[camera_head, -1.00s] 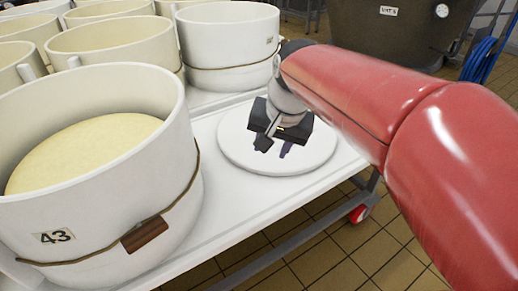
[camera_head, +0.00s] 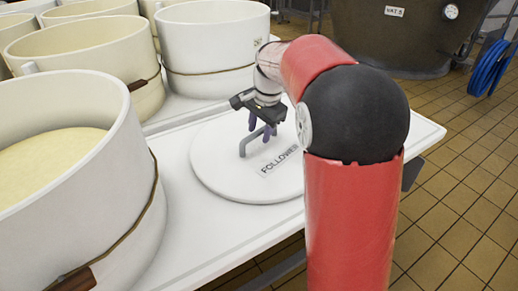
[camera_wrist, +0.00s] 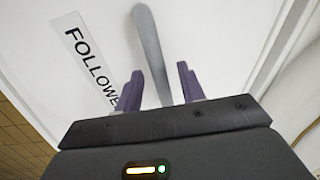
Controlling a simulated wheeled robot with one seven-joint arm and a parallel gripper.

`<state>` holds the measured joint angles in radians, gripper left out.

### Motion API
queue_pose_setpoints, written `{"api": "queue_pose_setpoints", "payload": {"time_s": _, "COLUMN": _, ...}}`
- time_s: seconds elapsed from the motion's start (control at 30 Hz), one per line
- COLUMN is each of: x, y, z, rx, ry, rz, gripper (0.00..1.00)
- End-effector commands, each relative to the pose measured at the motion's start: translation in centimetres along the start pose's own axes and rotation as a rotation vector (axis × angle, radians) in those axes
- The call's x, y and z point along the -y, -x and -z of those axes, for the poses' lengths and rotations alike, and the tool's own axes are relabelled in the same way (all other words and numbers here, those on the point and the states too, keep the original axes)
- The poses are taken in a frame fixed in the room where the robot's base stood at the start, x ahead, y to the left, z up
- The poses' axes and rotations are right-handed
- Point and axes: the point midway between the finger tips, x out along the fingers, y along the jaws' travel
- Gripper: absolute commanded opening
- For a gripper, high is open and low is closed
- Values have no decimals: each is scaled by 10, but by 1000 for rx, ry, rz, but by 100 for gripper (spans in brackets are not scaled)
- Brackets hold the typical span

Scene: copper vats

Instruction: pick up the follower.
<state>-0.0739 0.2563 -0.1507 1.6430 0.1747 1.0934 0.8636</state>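The follower (camera_head: 222,176) is a white round disc lying flat on the white table, with a "FOLLOWER" label and a grey bar handle (camera_head: 243,147) on top. In the wrist view the handle (camera_wrist: 151,50) runs down between the purple fingertips, with the label (camera_wrist: 90,62) to its left. My gripper (camera_head: 262,128) is over the disc at the handle. It also shows in the wrist view (camera_wrist: 160,85), its fingers open and apart on either side of the handle, with gaps showing. Part of the disc is hidden behind my arm.
White cheese moulds stand left and behind; the near one (camera_head: 70,215) holds pale cheese (camera_head: 45,160). A tall mould (camera_head: 212,50) stands close behind the follower. The table edge (camera_head: 235,255) is in front. A dark vat (camera_head: 395,40) stands at the back right.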

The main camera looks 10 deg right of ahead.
Motion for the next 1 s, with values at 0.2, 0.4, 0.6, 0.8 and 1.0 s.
{"api": "queue_pose_setpoints", "payload": {"time_s": 0.2, "x": 0, "y": -17, "z": 0, "rx": -1, "ry": 1, "rz": 1, "gripper": 39}}
{"api": "queue_pose_setpoints", "payload": {"time_s": 0.4, "x": 0, "y": -17, "z": 0, "rx": -1, "ry": 1, "rz": 1, "gripper": 38}}
{"api": "queue_pose_setpoints", "payload": {"time_s": 0.6, "x": 0, "y": -16, "z": 0, "rx": -1, "ry": 1, "rz": 1, "gripper": 12}}
{"api": "queue_pose_setpoints", "payload": {"time_s": 0.8, "x": 0, "y": -16, "z": 0, "rx": -1, "ry": 1, "rz": 1, "gripper": 0}}
{"api": "queue_pose_setpoints", "payload": {"time_s": 1.0, "x": 0, "y": -16, "z": 0, "rx": -1, "ry": 1, "rz": 1, "gripper": 0}}
